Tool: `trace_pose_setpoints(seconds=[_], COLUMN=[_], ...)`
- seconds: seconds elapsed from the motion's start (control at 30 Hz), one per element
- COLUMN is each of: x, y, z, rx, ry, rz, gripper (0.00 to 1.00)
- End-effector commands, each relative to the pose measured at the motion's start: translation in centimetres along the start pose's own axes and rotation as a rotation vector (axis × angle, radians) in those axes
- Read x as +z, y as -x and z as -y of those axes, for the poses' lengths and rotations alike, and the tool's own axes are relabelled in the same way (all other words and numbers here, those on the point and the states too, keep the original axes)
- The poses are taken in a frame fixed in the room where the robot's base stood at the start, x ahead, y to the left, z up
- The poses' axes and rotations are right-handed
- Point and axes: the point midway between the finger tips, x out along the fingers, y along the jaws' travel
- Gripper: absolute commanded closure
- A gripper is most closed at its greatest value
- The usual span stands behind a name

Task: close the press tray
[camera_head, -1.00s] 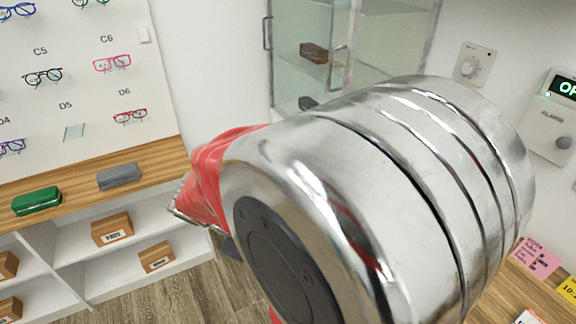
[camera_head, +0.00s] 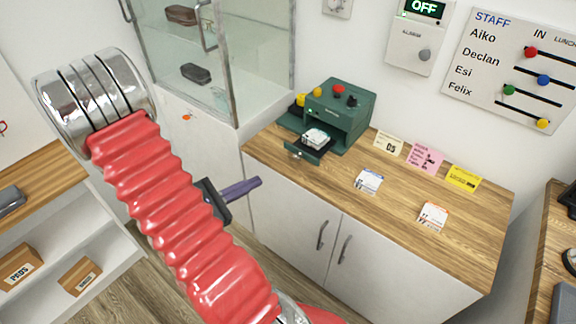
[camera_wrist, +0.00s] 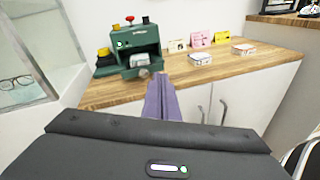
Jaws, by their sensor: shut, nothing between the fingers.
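In the wrist view the press (camera_wrist: 135,42) is at the upper left, with the open tray (camera_wrist: 136,73) facing me. My gripper (camera_head: 256,182) has purple fingers, shut and empty. It is in front of the counter, to the left of and below the tray, apart from it. In the wrist view my gripper (camera_wrist: 160,80) points toward the counter, just right of the tray.
Two small boxes, one blue and white (camera_head: 368,181) and one orange and white (camera_head: 433,216), lie on the counter (camera_head: 400,210) right of the press. Note cards (camera_head: 425,158) are at its back. A glass cabinet (camera_head: 215,60) stands left of the press. Cupboard doors with handles (camera_head: 322,235) are below.

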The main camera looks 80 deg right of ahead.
Motion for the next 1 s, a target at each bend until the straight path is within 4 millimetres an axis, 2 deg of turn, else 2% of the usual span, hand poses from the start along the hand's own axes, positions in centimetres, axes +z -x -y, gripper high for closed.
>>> trace_pose_setpoints(seconds=[0.3,0.5,1.0], x=[-4.9,-7.4,-7.9], y=[-3.7,-4.8,-5.1], z=[0.0,0.2,0.2], rx=[0.149,0.218,0.235], ry=[0.200,0.275,0.289], rz=[0.082,0.094,0.095], gripper=[1.00,1.00,1.00])
